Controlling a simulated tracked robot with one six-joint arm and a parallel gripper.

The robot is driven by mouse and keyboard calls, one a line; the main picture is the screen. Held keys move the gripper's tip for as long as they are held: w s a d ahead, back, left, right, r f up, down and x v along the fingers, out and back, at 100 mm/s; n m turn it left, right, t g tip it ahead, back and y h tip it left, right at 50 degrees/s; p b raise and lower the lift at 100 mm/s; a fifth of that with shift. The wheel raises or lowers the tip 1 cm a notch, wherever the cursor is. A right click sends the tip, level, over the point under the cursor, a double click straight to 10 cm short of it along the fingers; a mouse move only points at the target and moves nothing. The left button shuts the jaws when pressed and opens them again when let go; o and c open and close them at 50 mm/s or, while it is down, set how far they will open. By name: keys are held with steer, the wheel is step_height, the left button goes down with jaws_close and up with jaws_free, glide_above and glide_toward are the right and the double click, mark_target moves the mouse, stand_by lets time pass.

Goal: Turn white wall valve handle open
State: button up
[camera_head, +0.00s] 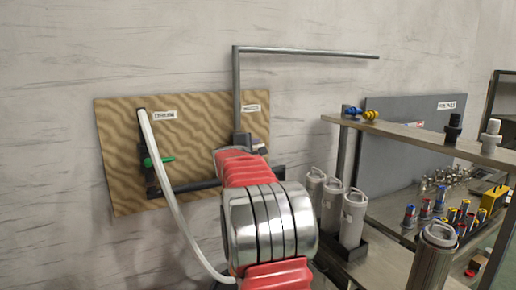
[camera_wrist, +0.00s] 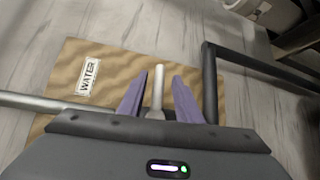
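In the wrist view, the white valve handle (camera_wrist: 158,88) stands between the two purple fingers of my gripper (camera_wrist: 159,82). The fingers are open, with a gap on each side of the handle. The handle's base is hidden behind the gripper body. A label reading WATER (camera_wrist: 88,76) is on the patterned wooden board (camera_wrist: 120,62) to the left of the fingers. In the head view, my red and silver arm reaches to the board (camera_head: 122,125) and hides most of the white valve and my gripper.
A grey pipe (camera_head: 237,90) rises and bends right along the wall. A metal shelf (camera_head: 415,137) with canisters (camera_head: 353,215) and small parts stands at right.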

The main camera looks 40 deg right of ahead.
steer(key=shift+x, duration=1.35)
steer(key=shift+c, duration=0.4)
jaws_close()
